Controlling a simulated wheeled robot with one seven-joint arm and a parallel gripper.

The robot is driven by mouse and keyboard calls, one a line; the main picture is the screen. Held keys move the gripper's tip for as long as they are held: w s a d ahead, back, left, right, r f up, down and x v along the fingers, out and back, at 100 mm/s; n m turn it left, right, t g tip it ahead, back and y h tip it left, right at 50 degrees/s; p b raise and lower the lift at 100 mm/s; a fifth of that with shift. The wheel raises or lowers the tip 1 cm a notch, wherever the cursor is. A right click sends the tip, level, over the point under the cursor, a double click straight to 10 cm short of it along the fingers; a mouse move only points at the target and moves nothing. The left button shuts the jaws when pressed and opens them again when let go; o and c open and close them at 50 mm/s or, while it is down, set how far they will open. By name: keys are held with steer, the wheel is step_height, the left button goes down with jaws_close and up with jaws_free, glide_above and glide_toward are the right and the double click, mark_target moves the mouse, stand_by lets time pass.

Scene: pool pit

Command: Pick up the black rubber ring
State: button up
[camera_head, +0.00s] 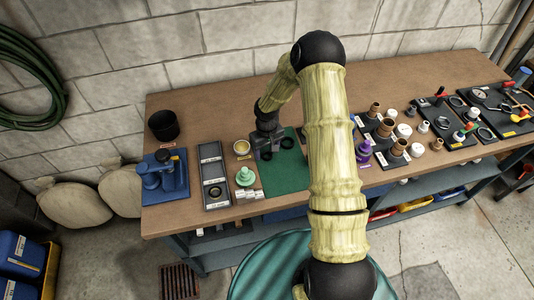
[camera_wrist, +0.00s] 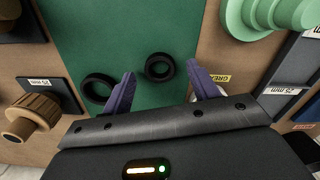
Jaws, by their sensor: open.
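Two black rubber rings lie flat on a green mat (camera_head: 285,179), one nearer ring (camera_head: 266,155) and one farther right (camera_head: 287,143). My gripper (camera_head: 264,149) is over the mat's left part, above the nearer ring. In the wrist view, the purple fingers of my open gripper (camera_wrist: 161,69) are spread, with one ring (camera_wrist: 159,67) showing between their tips. The other ring (camera_wrist: 98,88) lies just outside the left finger, partly covered by it. Nothing is held. The height of the fingertips above the mat is hard to tell.
Left of the mat are a pale green stepped part (camera_head: 245,176), a yellowish bowl (camera_head: 241,147) and a dark tray (camera_head: 214,178) with another dark ring. A purple part (camera_head: 363,152) and brown fittings (camera_head: 385,128) stand to the right.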

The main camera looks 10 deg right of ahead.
steer(key=shift+f, duration=0.55)
steer(key=shift+c, duration=0.2)
steer(key=c, duration=1)
